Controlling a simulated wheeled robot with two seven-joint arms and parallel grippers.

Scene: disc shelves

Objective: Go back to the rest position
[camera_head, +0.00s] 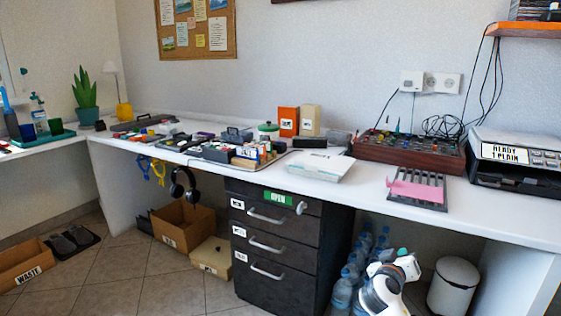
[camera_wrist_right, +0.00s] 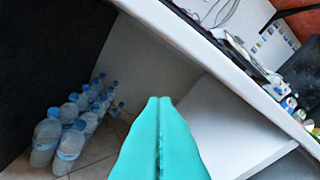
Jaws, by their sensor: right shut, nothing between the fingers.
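My right gripper (camera_wrist_right: 158,102) is shut and empty. Its teal fingers lie together in the right wrist view. In the head view my white right arm (camera_head: 385,288) is low in front of the desk, between the drawer unit and the white bin. The gripper there is small and its fingers are hard to make out. It seems clear of the desk top, below its front edge. My left gripper is not in view.
The white desk (camera_head: 375,192) overhangs the dark drawer unit (camera_head: 285,235), several water bottles (camera_wrist_right: 70,140) and a white bin (camera_head: 453,287). A tray with pink paper (camera_head: 415,190) lies near the desk's front edge. Cardboard boxes (camera_head: 183,225) stand on the tiled floor.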

